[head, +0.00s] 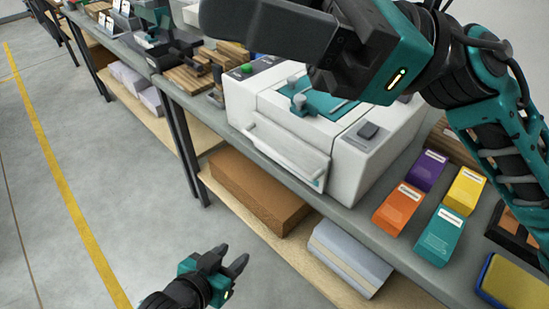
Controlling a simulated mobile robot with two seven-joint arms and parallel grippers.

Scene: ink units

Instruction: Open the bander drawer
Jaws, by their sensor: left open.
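The bander appears to be the white machine (375,150) with a teal top panel, standing on the grey workbench. Its front carries a pale drawer front (290,140) with a long bar handle (280,158) along the lower edge. The drawer looks shut. My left gripper (240,262) is low at the bottom of the view, in front of the bench and below the handle, well apart from it. It is open and empty. My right gripper (265,32) is close to the camera above the machine and covers part of its back; its finger gap is not clear.
Purple, orange, yellow and teal packs (440,235) lie on the bench to the right. A brown box (258,190) and a grey stack (348,258) sit on the lower shelf. Wooden blocks (188,80) stand left of the machine. The floor at left is clear.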

